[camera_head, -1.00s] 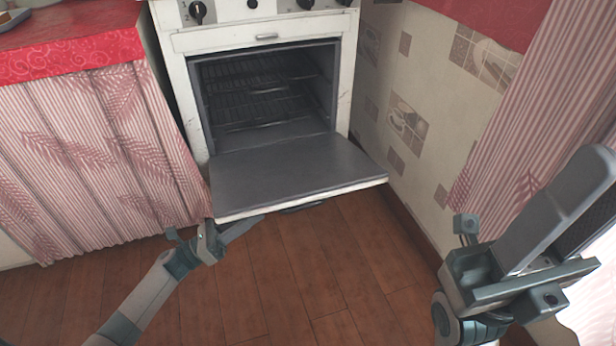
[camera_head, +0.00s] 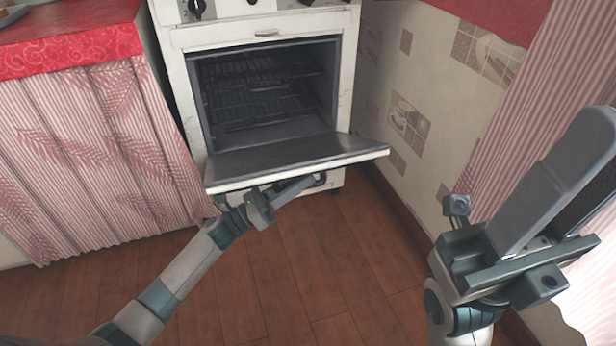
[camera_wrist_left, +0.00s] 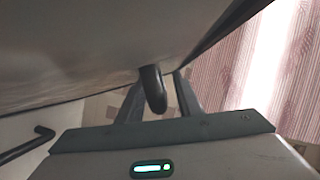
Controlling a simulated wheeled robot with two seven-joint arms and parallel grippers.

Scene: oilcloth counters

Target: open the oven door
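The oven door (camera_head: 280,156) is hinged at its bottom and hangs partly open, tilted outward and a little above level. Its dark handle (camera_head: 320,180) is on the underside near the front edge. My left gripper (camera_head: 308,183) is under that edge at the handle. In the left wrist view, the end of the handle (camera_wrist_left: 152,90) shows between the two spread fingers (camera_wrist_left: 158,90), with a gap to the right finger; contact is unclear. My right gripper (camera_head: 590,135) is high at the right, far from the door; its finger gap cannot be made out.
The white oven (camera_head: 349,80) stands between a curtained counter (camera_head: 95,155) on the left and a tiled wall (camera_head: 410,120) on the right. Wire racks (camera_head: 255,90) show inside it. The wooden floor (camera_head: 290,270) in front is clear.

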